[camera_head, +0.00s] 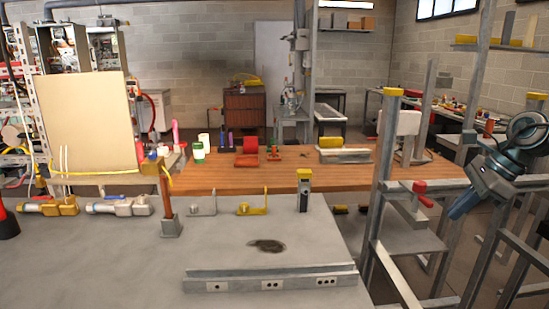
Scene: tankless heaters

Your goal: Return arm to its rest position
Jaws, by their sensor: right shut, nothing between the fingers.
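My right gripper (462,205) is at the right side of the head view, on the end of my dark right arm. It points down and to the left, with its fingers shut and nothing between them. It is raised in front of the grey metal frame (383,150) and appears to the right of a red-handled clamp (422,192). Whether it touches the frame cannot be told. My left gripper is not in view.
A grey bench (130,255) fills the lower left, with valves (118,206), small brackets (253,202) and a long metal rail (270,281) on it. A wooden bench (235,179) stands behind. Metal uprights crowd the space around my right arm.

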